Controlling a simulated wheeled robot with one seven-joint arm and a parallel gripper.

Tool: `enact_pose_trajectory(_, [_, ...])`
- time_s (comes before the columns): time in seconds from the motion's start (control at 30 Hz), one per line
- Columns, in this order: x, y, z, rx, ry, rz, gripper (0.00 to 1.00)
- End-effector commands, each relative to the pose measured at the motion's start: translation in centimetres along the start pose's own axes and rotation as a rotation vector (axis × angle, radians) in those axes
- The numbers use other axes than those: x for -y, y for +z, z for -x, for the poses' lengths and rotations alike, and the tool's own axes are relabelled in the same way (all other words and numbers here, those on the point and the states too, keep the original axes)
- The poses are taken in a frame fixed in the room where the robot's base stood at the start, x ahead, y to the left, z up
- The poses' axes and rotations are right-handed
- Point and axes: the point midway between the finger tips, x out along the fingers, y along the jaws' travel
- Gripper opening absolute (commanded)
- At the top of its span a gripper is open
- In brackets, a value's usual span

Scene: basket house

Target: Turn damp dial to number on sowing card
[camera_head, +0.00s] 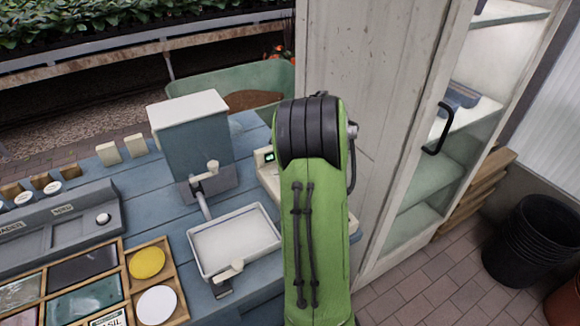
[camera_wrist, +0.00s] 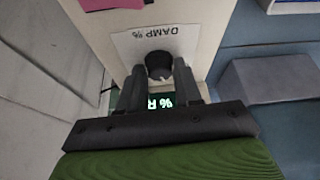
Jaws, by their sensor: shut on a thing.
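The damp dial (camera_wrist: 158,58) is a small dark round knob on a cream panel, beside a white label (camera_wrist: 125,42) reading "DAMP %" upside down in the wrist view. My gripper (camera_wrist: 159,72) has its two fingers on either side of the dial, shut on it. A dark display (camera_wrist: 160,101) with green characters, partly "% R", shows between the fingers; the fingers hide the rest. In the head view the cream unit (camera_head: 265,168) with a small lit display stands behind my green arm, which hides the dial and my gripper. I cannot make out a sowing card or its number.
A blue-grey box with a cream lid (camera_head: 188,105) and a white tray (camera_head: 236,243) stand left of my arm. A wooden compartment tray (camera_head: 172,270) lies lower left. A cabinet with an open-looking front (camera_head: 440,150) stands close on the right. A pink piece (camera_wrist: 110,4) lies above the label.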

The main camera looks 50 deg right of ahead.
Motion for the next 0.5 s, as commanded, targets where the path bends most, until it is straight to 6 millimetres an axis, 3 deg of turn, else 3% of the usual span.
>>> enact_pose_trajectory(0.4, [0.01, 0.03, -0.02, 0.001, 0.003, -0.007, 0.03])
enact_pose_trajectory(0.43, [0.01, 0.03, -0.02, 0.001, 0.003, -0.007, 0.35])
enact_pose_trajectory(0.5, [0.01, 0.03, -0.02, 0.001, 0.003, -0.007, 0.46])
